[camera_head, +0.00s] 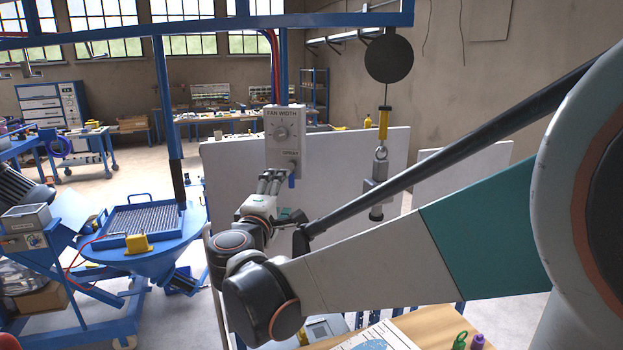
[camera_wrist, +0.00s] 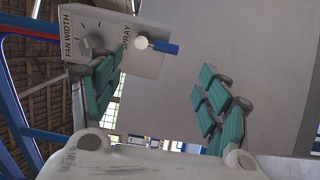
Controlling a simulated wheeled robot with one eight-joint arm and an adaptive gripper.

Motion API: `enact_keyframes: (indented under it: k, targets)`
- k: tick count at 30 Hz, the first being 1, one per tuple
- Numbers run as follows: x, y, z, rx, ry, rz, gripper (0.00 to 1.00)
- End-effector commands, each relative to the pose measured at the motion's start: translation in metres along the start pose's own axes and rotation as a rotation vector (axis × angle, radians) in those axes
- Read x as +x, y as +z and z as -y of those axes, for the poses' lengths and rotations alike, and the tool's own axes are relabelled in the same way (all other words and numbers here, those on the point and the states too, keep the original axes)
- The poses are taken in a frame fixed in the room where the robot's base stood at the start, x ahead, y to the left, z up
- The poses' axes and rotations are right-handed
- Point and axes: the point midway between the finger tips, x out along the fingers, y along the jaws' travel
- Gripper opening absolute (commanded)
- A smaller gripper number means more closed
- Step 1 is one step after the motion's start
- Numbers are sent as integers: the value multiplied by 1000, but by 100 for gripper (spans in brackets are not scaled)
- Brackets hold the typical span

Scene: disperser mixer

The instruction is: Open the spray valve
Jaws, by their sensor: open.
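A grey control box (camera_head: 283,150) marked FAN WIDTH and SPRAY hangs on a blue post. It also shows at the upper left of the wrist view (camera_wrist: 150,66). The spray valve has a blue lever (camera_wrist: 165,47) on a pale round hub, beside the SPRAY label. In the head view the lever (camera_head: 291,181) points down below the box. My gripper (camera_wrist: 160,70) is open and empty, with green-padded fingers spread. In the wrist view the lever appears between the fingers, beyond their tips; I see no contact. In the head view my gripper (camera_head: 270,188) is just below the box.
The fan width knob (camera_head: 281,131) is on the same box, partly behind my left finger in the wrist view. A pale panel (camera_head: 350,150) stands behind. A hanging weight with a yellow sleeve (camera_head: 383,124) is to the right. A blue hopper (camera_head: 145,245) stands at left.

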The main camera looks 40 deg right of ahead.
Motion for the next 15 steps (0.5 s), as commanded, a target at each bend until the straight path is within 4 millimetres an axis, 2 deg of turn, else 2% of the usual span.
enact_keyframes:
  k: [1, 6, 15]
  targets:
    - [-10, 1, 0, 0, 0, -3, 70]
    - [-26, 1, 0, 0, 0, -1, 70]
    - [-30, 2, 0, 0, 0, -1, 70]
